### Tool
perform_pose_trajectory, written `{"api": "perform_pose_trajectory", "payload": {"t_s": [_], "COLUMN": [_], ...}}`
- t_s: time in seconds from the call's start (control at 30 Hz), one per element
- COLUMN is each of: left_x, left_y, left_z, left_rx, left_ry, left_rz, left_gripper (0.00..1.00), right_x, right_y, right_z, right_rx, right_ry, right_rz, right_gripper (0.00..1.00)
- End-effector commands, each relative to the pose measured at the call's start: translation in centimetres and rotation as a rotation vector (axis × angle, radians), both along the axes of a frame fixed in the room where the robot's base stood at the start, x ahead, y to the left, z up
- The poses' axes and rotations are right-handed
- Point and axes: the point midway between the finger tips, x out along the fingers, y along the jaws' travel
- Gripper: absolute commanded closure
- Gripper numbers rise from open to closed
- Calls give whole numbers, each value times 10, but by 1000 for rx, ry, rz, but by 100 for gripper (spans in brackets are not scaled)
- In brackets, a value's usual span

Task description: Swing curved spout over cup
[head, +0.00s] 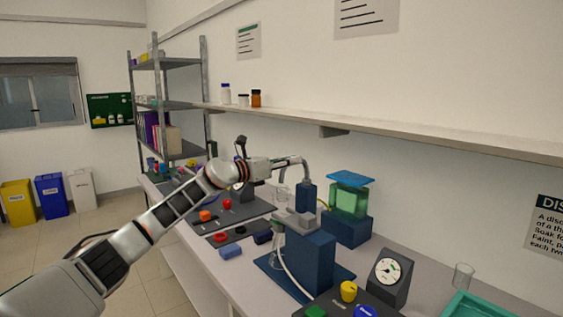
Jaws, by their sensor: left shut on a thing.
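The curved spout (306,170) is a grey bent tube rising from the top of a dark blue cylinder (306,198) on the membrane rig. My left gripper (284,164) reaches in from the left and is shut on the spout near its upper end, hiding part of it. I cannot tell whether the spout's outlet is above the cup. My right gripper is not in view.
The rig's blue block (310,262) stands on the bench with a clear tube at its front. A green tank (348,200) stands behind it. A dial gauge (390,272), a glass beaker (463,275) and a teal tray (478,306) are at right. A wall shelf (400,136) runs above.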

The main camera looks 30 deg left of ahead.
Motion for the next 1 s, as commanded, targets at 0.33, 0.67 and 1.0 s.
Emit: {"api": "perform_pose_trajectory", "payload": {"t_s": [0.33, 0.67, 1.0], "left_x": [3, 3, -1], "left_y": [-5, -4, 0], "left_z": [0, 0, 0], "left_rx": [-2, -2, 0], "left_ry": [1, 1, 1], "left_rz": [0, 1, 3], "left_gripper": [100, 71, 71], "right_x": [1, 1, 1], "right_y": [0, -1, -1], "right_z": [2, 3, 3], "right_rx": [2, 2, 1], "right_ry": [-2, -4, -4], "right_rz": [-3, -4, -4], "right_gripper": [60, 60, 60]}}
